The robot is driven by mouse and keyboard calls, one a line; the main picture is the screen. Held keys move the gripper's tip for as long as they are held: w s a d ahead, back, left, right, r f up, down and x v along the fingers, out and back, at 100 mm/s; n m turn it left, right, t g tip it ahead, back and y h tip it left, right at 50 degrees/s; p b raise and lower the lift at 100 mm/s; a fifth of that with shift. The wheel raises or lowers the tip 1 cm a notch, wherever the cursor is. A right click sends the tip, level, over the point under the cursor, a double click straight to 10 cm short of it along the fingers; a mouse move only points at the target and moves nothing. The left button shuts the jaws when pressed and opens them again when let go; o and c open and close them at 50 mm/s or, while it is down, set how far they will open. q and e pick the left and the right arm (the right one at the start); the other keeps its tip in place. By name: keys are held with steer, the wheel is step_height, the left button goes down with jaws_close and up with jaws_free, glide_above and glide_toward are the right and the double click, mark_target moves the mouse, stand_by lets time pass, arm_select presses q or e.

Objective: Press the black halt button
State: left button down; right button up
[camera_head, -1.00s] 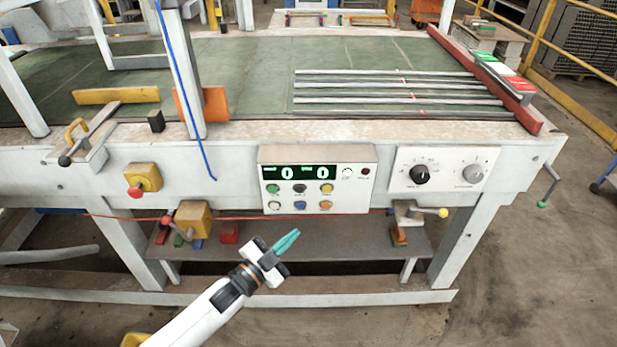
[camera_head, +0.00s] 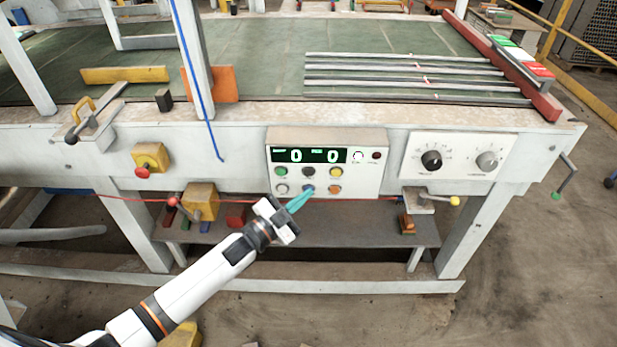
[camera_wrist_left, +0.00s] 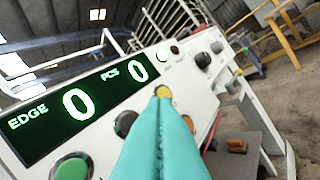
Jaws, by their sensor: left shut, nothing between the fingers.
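The control panel (camera_head: 358,180) is on the front of the machine table, with two rows of buttons under a display reading 0 and 0. The black button (camera_head: 308,171) is in the middle of the top row, between the green button (camera_head: 281,171) and the yellow button (camera_head: 336,172). It also shows in the left wrist view (camera_wrist_left: 125,123), partly hidden by my fingers. In the wrist view the tips overlap the yellow button's lower edge; I cannot tell contact. My right gripper is not in view.
A white panel with two knobs (camera_head: 459,160) is to the right of the control panel. A red emergency-type knob on a yellow box (camera_head: 150,158) is at the left.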

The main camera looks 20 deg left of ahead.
mark_target(313, 172)
arm_select(q)
steer(key=shift+w+a+b, duration=0.2)
steer(key=shift+w+b, duration=0.05)
steer(key=shift+w, duration=0.45)
steer(key=shift+w+a+b, duration=0.25)
steer(key=shift+w+b, duration=0.05)
steer(key=shift+w, duration=0.35)
steer(key=shift+w+a+b, duration=0.2)
steer(key=shift+w+b, duration=0.05)
steer(key=shift+w, duration=0.45)
steer(key=shift+w, duration=0.15)
stand_by(0.4)
steer(key=shift+w+a, duration=0.1)
steer(key=shift+w, duration=0.2)
steer(key=shift+w+a+b, duration=0.1)
steer(key=shift+w+b, duration=0.2)
steer(key=shift+b, duration=0.1)
stand_by(0.4)
stand_by(0.4)
steer(key=shift+s+d+p, duration=0.25)
steer(key=shift+s+p, duration=0.25)
steer(key=shift+s, duration=0.25)
